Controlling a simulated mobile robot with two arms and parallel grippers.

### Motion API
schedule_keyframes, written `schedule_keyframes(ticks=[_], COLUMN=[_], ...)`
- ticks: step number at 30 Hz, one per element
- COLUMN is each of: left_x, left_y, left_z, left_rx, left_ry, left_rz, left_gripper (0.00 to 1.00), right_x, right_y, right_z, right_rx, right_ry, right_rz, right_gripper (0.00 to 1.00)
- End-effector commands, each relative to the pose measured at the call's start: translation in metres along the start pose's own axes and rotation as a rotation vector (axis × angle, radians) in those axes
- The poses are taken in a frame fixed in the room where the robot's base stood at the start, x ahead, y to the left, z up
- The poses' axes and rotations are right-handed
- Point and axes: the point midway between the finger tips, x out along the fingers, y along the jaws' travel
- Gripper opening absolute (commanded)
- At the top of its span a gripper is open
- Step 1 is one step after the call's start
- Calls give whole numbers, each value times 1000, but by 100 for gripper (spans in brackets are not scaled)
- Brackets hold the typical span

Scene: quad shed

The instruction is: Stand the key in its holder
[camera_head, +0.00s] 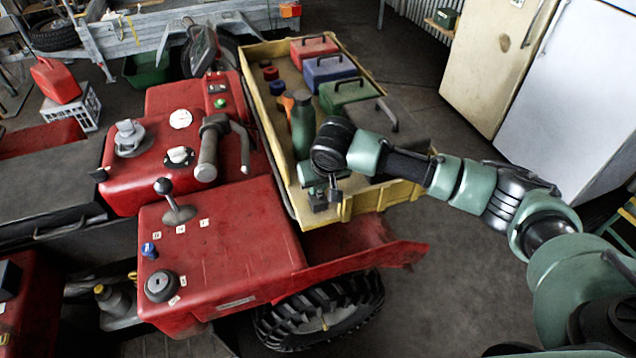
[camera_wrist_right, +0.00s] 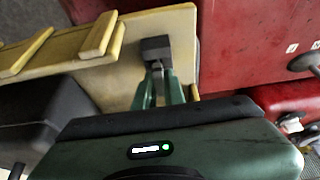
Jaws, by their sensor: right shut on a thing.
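My right gripper (camera_head: 322,192) is down at the near end of the yellow cargo bed (camera_head: 366,202). In the right wrist view its two green fingers (camera_wrist_right: 159,92) are closed on a slim grey piece, which I take to be the key (camera_wrist_right: 157,72). A dark block (camera_wrist_right: 156,46), possibly its holder, lies right at the fingertips inside the bed's corner. I cannot tell whether the key is in the block or just above it. In the head view the wrist and fingers hide most of the key. My left gripper is not in view.
The bed also holds a green bottle (camera_head: 303,128) and red (camera_head: 313,48), blue (camera_head: 329,68) and green (camera_head: 350,93) cases. The red quad (camera_head: 220,240) with levers and knobs stands left of the bed.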

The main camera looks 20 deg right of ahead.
Motion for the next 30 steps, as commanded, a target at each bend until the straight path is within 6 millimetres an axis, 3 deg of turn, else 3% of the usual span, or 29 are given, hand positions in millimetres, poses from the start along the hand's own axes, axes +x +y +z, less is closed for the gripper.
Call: schedule_keyframes(ticks=[8,9,12,23,30], left_x=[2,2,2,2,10], left_y=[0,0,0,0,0], left_z=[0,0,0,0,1], left_rx=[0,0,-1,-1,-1], left_ry=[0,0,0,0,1], left_rz=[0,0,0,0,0], left_gripper=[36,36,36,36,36], right_x=[8,8,8,5,-30], right_y=[0,0,0,0,-1], right_z=[3,4,3,3,3], right_rx=[-1,-1,-1,0,0], right_ry=[0,1,1,1,4], right_rz=[0,-1,0,0,-3], right_gripper=[0,13,36,36,36])
